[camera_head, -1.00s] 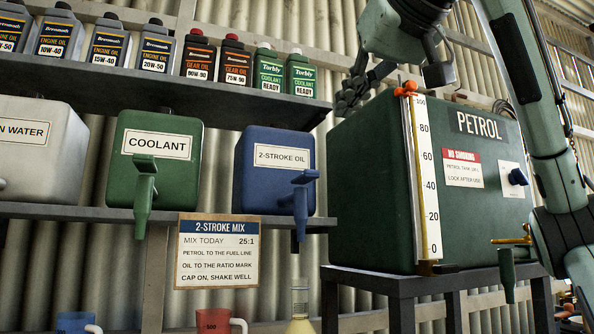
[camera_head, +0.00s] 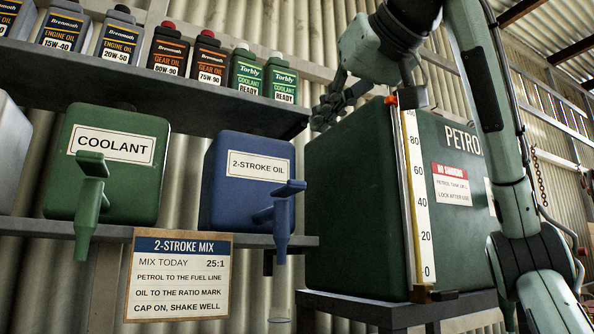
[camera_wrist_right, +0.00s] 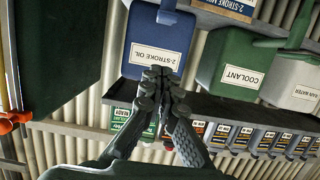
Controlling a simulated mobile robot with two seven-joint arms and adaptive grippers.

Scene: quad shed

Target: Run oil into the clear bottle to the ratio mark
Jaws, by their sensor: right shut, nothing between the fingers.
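The blue 2-stroke oil tank (camera_head: 225,205) sits on the shelf, and its blue tap (camera_head: 281,222) points down over the shelf's front edge. I see no clear oil stream. My right gripper (camera_head: 325,112) is raised beside the petrol tank's upper left corner, apart from the tap. In the right wrist view, its fingers (camera_wrist_right: 157,77) are shut and empty, in front of the upside-down oil tank. My left gripper is not in view.
The green petrol tank (camera_head: 350,200) with its sight gauge (camera_head: 418,200) stands close on the right. The coolant tank (camera_head: 120,185) is on the left. An upper shelf (camera_head: 150,85) holds several bottles. A mix sign (camera_head: 180,290) reads 25:1.

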